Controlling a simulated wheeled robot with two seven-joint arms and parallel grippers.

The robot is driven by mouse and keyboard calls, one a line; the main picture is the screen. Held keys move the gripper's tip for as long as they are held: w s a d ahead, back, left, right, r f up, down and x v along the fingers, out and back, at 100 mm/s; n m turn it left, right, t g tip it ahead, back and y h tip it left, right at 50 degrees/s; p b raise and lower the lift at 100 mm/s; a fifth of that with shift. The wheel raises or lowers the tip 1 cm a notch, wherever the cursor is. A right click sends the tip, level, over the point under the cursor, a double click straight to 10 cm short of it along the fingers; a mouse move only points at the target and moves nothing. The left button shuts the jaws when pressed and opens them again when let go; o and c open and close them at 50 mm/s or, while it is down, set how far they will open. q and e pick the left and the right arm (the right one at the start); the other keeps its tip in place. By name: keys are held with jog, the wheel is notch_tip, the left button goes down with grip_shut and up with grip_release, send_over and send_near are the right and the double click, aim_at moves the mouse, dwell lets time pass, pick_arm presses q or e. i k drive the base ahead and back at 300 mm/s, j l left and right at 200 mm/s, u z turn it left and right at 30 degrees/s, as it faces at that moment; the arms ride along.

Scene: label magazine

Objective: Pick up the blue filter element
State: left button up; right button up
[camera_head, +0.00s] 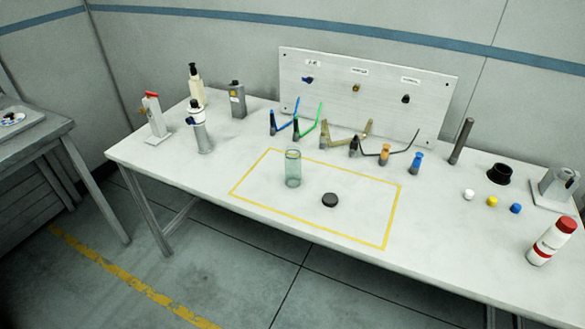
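A small blue cylinder with a narrower top (416,163), which looks like the blue filter element, stands upright on the white table (330,260), just behind the yellow outlined rectangle's right part. A similar orange piece (384,153) stands to its left. Nothing covers the blue piece. A smaller blue cap (516,208) lies farther right, beside a yellow and a white one. Neither of my grippers is in view.
A clear greenish jar (293,169) and a black lid (330,200) are inside the yellow outline. A dark upright rod (461,141) stands right of the blue piece. A labelled panel (365,95) stands behind. A red-and-white bottle (551,241) is at the right.

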aim_at(516, 207)
jog(key=z, duration=1.55)
